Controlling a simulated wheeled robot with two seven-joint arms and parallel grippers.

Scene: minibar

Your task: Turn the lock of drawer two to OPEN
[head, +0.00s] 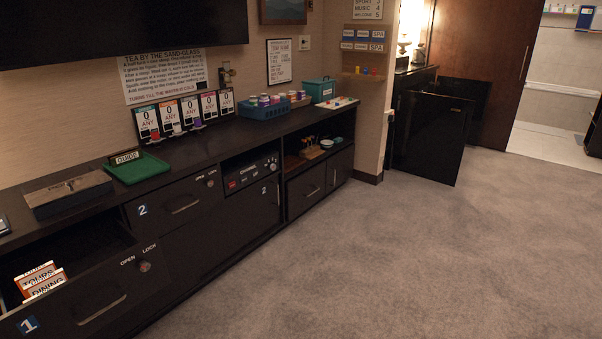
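Drawer two (165,208) is a dark drawer front with a blue label "2" and a bar handle. It looks closed, below the counter at left centre. Its small round lock (211,183) sits at the upper right of the front, under tiny OPEN and LOCK lettering. The lock is too small to tell which way it points. Neither of my grippers shows in the head view.
Drawer one (60,318), lower left, stands pulled out with TOURS and DINING cards (41,280) inside and its own lock (145,267). A wooden box (68,193) and green tray (137,168) stand on the counter. The carpet (380,260) is clear.

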